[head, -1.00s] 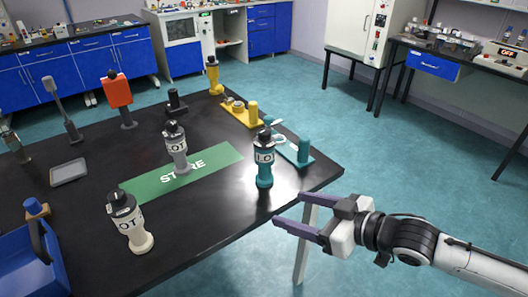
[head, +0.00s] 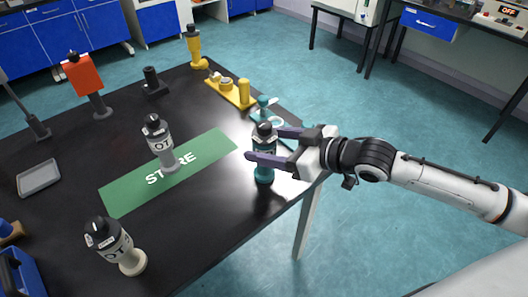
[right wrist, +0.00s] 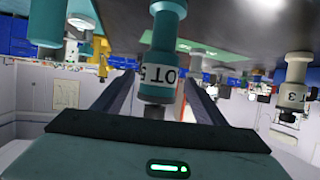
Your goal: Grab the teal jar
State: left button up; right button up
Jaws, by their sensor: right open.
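The teal jar (head: 264,176) with a black cap and a label stands upright near the table's right edge. My right gripper (head: 266,143) reaches in from the right at the jar's upper part. Its jaws are open, with one finger on the far side of the jar and one on the near side, partly hiding its label. In the right wrist view, which is upside down, the teal jar (right wrist: 162,50) shows between the two fingers. I cannot tell whether either finger touches it. My left gripper is not in view.
A grey jar (head: 160,145) stands on the green mat (head: 120,198), left of the teal jar. A cream jar (head: 122,250) is at the front left. A yellow rack (head: 226,93) and a teal rack (head: 285,135) lie just behind. The table's right edge is close.

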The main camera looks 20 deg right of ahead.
jog(key=x, duration=0.5)
jog(key=shift+w+f, duration=0.1)
jog(key=shift+w, duration=0.05)
jog(key=c, duration=1.1)
jog(key=shift+c, duration=0.6)
